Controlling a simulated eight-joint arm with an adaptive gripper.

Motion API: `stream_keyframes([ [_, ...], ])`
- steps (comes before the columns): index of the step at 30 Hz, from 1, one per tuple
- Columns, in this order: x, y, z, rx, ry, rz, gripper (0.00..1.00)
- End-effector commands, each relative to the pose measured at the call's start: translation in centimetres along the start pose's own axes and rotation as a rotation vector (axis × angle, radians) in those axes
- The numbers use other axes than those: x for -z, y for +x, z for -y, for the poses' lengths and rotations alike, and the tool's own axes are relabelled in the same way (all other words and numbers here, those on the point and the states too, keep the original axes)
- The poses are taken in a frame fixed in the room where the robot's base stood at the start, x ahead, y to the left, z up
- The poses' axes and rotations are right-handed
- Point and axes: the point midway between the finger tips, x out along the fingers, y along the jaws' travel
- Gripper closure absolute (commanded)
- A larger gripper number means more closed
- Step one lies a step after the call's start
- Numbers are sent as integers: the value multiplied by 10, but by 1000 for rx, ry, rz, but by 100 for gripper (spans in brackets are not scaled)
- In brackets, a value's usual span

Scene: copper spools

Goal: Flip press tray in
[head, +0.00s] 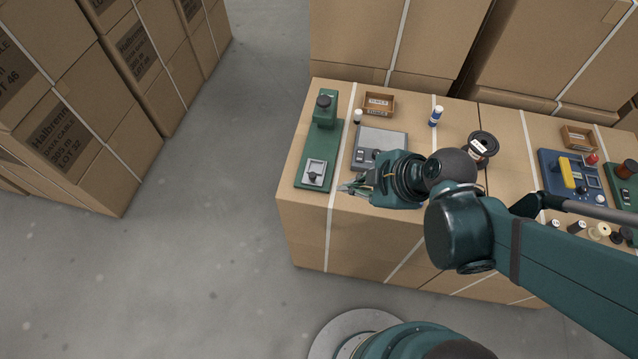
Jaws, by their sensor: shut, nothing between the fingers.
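A green press (325,110) with a dark knob on its head stands at the left end of the cardboard-box worktop. Its small light-grey tray (315,172) lies at the front end of the green base, near the worktop's front left corner. Whether the tray is fully in or partly out is too small to tell. My gripper (342,188) is just right of the tray, low over the front edge, pointing left. Its fingers are shut and hold nothing. A gap to the tray shows in the picture; depth is unclear.
A grey scale-like device (379,138) sits right behind my gripper, partly hidden by my arm. A small brown box (379,104), a white-blue bottle (436,116) and a dark spool (482,148) stand further back. A blue device (570,176) and several small spools are at right.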

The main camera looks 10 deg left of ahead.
Motion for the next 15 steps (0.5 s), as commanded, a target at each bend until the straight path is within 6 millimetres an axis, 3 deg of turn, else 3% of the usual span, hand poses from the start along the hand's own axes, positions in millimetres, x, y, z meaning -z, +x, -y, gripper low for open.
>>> stream_keyframes([
  [6, 11, 14, 13, 22, -123, -41, 100],
  [15, 15, 17, 17, 27, -162, -54, 100],
])
